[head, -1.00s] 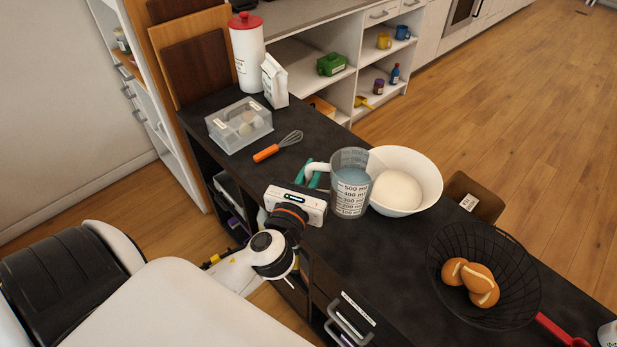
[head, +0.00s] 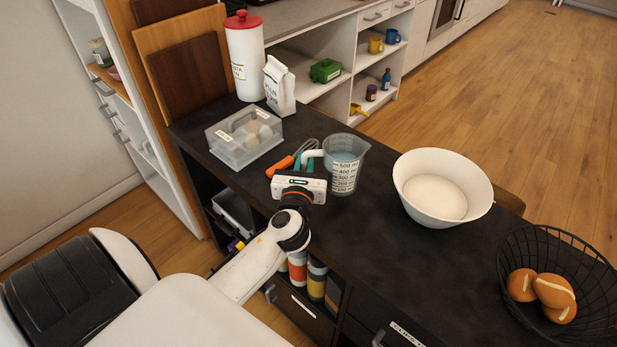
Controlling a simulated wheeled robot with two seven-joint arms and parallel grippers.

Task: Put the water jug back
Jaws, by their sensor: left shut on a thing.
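The water jug (head: 344,172) is a clear measuring jug with printed ml marks, a white handle and bluish water inside. It is upright over the dark counter, left of the white bowl; I cannot tell whether its base touches the counter. My left gripper (head: 305,168) is shut on the jug at its handle side. The gripper body partly covers the near side, and teal finger parts show beside the handle. My right gripper is not in view.
A white bowl (head: 441,188) of white contents and a black wire basket (head: 583,285) with bread rolls stand to the right. A whisk (head: 283,163) lies close behind the gripper. A clear egg box (head: 244,140) is left. Counter between jug and bowl is clear.

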